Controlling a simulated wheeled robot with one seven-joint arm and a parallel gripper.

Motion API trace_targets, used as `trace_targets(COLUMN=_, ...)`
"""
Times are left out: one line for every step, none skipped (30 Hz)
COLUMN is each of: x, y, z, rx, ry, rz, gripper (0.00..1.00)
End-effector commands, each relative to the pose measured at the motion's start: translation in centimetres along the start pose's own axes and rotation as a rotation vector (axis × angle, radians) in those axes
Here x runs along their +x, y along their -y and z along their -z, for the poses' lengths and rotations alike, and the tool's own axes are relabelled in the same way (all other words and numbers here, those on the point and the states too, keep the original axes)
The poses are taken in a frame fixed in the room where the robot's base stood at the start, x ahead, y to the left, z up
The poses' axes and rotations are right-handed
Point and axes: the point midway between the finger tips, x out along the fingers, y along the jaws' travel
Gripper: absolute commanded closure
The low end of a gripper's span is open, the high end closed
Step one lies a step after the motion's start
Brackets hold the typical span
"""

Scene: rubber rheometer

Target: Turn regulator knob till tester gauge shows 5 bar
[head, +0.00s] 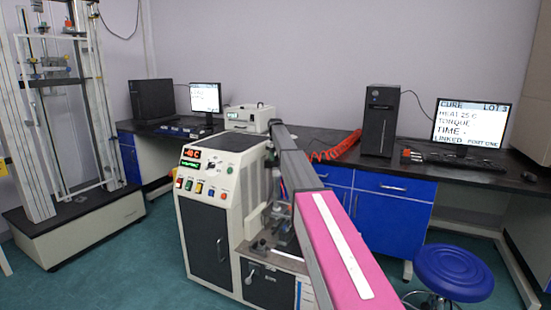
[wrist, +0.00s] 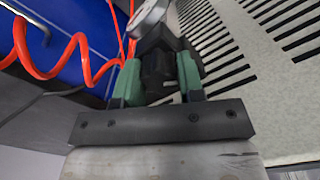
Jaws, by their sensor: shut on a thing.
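My gripper (wrist: 158,80) shows in the wrist view with its two green fingers shut on a black regulator knob (wrist: 158,68), one finger on each side. A round, pale metal gauge (wrist: 149,17) sits just beyond the knob at the top of the wrist view, cut by the frame edge. Its reading cannot be made out. In the head view the white tester (head: 222,200) stands in the middle, with lit displays and coloured buttons on its front. My gripper and the knob are hidden in the head view.
A red coiled hose (wrist: 78,62) hangs left of the knob; it also shows in the head view (head: 337,149). The tester's slotted side panel (wrist: 270,85) is close on the right. Blue cabinets (head: 386,212) and a blue stool (head: 452,272) stand to the right.

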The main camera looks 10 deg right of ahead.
Motion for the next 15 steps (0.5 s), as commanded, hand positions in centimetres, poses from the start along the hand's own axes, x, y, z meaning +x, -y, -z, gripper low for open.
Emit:
trace_targets(x=-0.07, y=-0.01, z=0.04, rx=0.000, ry=-0.001, rz=0.000, gripper=0.88)
trace_targets(x=-0.07, y=-0.01, z=0.04, rx=-0.001, ry=-0.001, rz=0.000, gripper=0.88)
trace_targets(x=-0.07, y=-0.01, z=0.04, rx=-0.001, ry=-0.001, rz=0.000, gripper=0.88)
trace_targets(x=-0.07, y=-0.01, z=0.05, rx=-0.001, ry=-0.001, rz=0.000, gripper=0.88)
trace_targets(x=-0.07, y=-0.01, z=0.05, rx=-0.001, ry=-0.001, rz=0.000, gripper=0.88)
trace_targets(x=-0.07, y=-0.01, z=0.05, rx=-0.001, ry=-0.001, rz=0.000, gripper=0.52)
trace_targets(x=-0.07, y=-0.01, z=0.04, rx=-0.001, ry=-0.001, rz=0.000, gripper=0.42)
trace_targets(x=-0.06, y=-0.01, z=0.04, rx=-0.001, ry=-0.001, rz=0.000, gripper=0.39)
trace_targets(x=-0.06, y=-0.01, z=0.04, rx=-0.001, ry=-0.001, rz=0.000, gripper=0.39)
trace_targets(x=-0.05, y=-0.01, z=0.04, rx=-0.001, ry=-0.001, rz=0.000, gripper=0.39)
trace_targets(x=-0.04, y=0.00, z=0.03, rx=-0.002, ry=0.000, rz=0.000, gripper=0.39)
trace_targets(x=-0.04, y=0.00, z=0.03, rx=-0.002, ry=0.000, rz=0.000, gripper=0.39)
trace_targets(x=-0.03, y=-0.01, z=0.02, rx=-0.002, ry=0.000, rz=0.000, gripper=0.39)
trace_targets(x=-0.03, y=-0.01, z=0.02, rx=-0.002, ry=0.000, rz=0.000, gripper=0.39)
trace_targets(x=-0.04, y=-0.01, z=0.02, rx=-0.002, ry=0.000, rz=0.000, gripper=0.39)
